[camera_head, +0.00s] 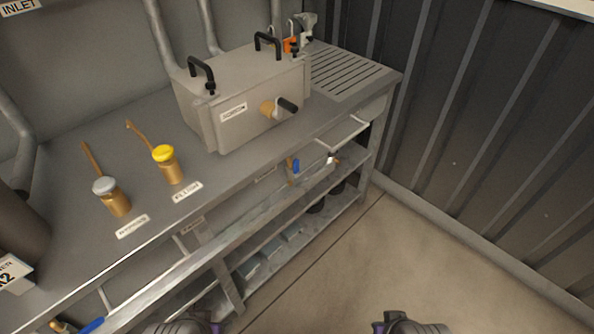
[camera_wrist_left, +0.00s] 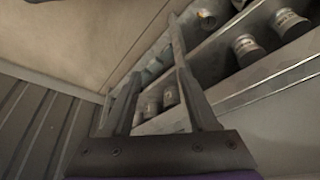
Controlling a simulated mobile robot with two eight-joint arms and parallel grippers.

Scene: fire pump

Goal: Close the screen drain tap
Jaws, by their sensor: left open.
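A blue-handled tap (camera_head: 293,165) hangs under the bench's front edge, below the grey box, near a small label too small to read. Its blue lever looks roughly upright. Another blue lever (camera_head: 92,325) with a brass body shows at the bottom left. I cannot tell from the labels which is the screen drain tap. My left gripper (camera_wrist_left: 158,75) is open and empty in the left wrist view, with shelving beyond its fingers; its housing shows at the bottom of the head view.
The grey box (camera_head: 195,115) has black clamp handles and a brass fitting with a black handle. Two brass valves, one yellow-topped (camera_head: 164,153) and one grey-topped (camera_head: 105,186), stand on the bench. A rail (camera_head: 345,134) juts from the bench front. The floor (camera_head: 400,255) is clear.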

